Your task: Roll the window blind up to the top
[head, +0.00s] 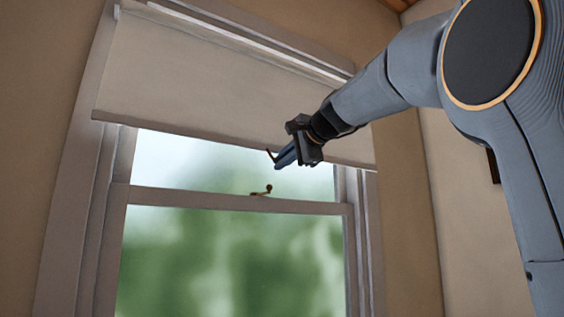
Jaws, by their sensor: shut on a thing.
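The window blind (200,75) is a pale cream roller blind hanging over the upper part of the window. Its bottom edge is a little above the middle rail and slopes down to the right in the picture. My gripper (283,157) is at the blind's bottom edge, right of its middle. A small brown, curved pull (270,155) shows at the tips of its bluish fingers. The gripper is shut on this pull, though the fingers hide most of it.
The window frame (80,220) surrounds the blind. A small brass latch (262,191) sits on the middle rail (180,197), just below my gripper. The lower glass (230,260) is uncovered, with blurred green beyond. A wall corner stands at the right, near my arm.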

